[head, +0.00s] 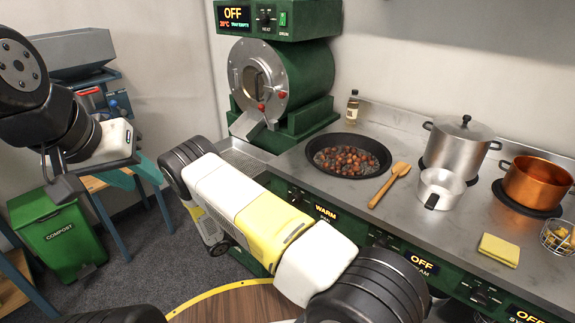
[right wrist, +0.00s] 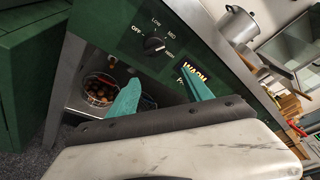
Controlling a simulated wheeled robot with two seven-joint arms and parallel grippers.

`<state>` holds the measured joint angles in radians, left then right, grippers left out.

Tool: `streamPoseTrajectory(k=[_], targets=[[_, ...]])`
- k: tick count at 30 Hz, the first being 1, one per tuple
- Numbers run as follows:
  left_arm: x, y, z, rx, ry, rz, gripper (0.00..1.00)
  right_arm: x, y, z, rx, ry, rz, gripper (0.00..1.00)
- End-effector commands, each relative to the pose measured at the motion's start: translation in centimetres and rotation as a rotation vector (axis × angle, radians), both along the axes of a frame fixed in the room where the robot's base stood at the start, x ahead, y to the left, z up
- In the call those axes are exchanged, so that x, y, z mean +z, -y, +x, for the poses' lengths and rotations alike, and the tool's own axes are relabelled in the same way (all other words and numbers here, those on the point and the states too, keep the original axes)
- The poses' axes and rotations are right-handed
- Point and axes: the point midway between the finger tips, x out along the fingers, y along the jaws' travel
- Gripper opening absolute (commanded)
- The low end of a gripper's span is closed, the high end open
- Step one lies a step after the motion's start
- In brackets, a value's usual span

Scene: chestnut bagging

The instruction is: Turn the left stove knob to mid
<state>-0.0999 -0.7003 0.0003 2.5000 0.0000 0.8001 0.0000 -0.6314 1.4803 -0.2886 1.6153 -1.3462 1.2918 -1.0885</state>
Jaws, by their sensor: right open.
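My left gripper (head: 134,174) hangs at the left, teal fingers apart, empty, far from the stove.
A black pan (head: 322,166) of chestnuts sits on the left burner. A green roaster (head: 310,75) stands behind; a compost bin (head: 58,235) is left.

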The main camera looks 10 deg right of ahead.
Motion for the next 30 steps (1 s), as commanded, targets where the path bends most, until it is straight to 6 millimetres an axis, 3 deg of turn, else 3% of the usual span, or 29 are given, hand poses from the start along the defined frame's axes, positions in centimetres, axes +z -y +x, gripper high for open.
streamPoseTrajectory(k=[1, 14, 30], targets=[[0.0, 0.0, 0.0, 0.0, 0.0, 0.0, 0.36, 1.2, 0.1, 0.2, -0.031, 0.029, 0.03, 0.58], [0.0, 0.0, 0.0, 0.0, 0.0, 0.0, 0.36, 8.3, 2.1, -1.6, -0.32, 0.248, 0.302, 0.58], [0.0, 0.0, 0.0, 0.0, 0.0, 0.0, 0.36, 16.3, 3.5, -5.4, -0.69, 0.534, 0.626, 0.58]])
